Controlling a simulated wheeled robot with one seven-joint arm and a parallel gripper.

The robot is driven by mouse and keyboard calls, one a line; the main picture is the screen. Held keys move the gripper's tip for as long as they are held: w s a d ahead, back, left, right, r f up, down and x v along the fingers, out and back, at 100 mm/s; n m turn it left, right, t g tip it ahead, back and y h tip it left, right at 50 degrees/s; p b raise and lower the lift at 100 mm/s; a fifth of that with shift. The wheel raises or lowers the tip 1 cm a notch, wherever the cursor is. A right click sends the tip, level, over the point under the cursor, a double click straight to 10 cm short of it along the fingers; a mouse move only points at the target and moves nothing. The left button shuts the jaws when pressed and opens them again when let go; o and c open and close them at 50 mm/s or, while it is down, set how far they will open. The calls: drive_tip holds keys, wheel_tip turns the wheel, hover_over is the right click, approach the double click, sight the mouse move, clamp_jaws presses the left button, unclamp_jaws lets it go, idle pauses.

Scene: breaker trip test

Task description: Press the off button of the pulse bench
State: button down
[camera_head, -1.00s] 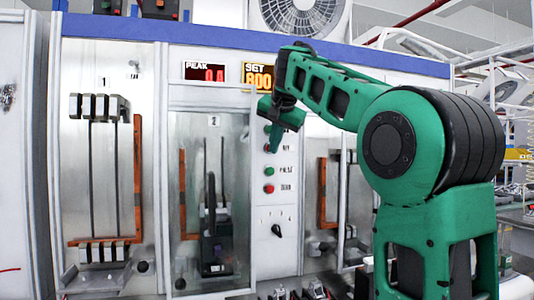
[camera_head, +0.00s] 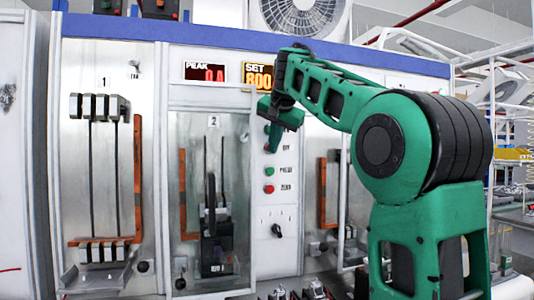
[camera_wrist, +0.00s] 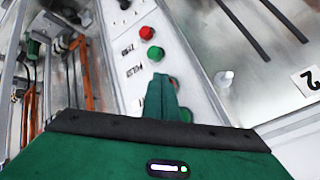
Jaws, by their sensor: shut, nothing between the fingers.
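The pulse bench (camera_head: 262,215) has a white control column with round buttons. The red off button (camera_head: 267,148) is second from the top, beside its label and partly hidden by my gripper; in the wrist view its red edge (camera_wrist: 174,82) shows beside the fingers. My gripper (camera_head: 273,149) is shut and empty, its fingertips in front of the column near this button. Contact cannot be told. The wrist view shows the closed green fingers (camera_wrist: 160,82). A green button (camera_head: 269,171) marked pulse and a red button (camera_head: 269,189) marked zero sit below.
A green button (camera_wrist: 187,115) lies on the other side of the off button. A black rotary knob (camera_head: 277,230) is lower on the column. A clear-fronted bay (camera_head: 212,135) marked 2 stands left. Red peak (camera_head: 206,73) and amber set (camera_head: 258,78) displays are above.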

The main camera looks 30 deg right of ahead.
drive_tip(key=shift+w+d, duration=0.1)
drive_tip(key=shift+w, duration=0.25)
idle(0.4)
idle(0.3)
drive_tip(key=shift+s+a, duration=0.25)
drive_tip(key=shift+s, duration=0.65)
drive_tip(key=s, duration=0.2)
drive_tip(key=s+a, duration=0.1)
drive_tip(key=s, duration=0.1)
drive_tip(key=shift+s+a, duration=0.2)
drive_tip(key=shift+s, duration=0.2)
idle(0.6)
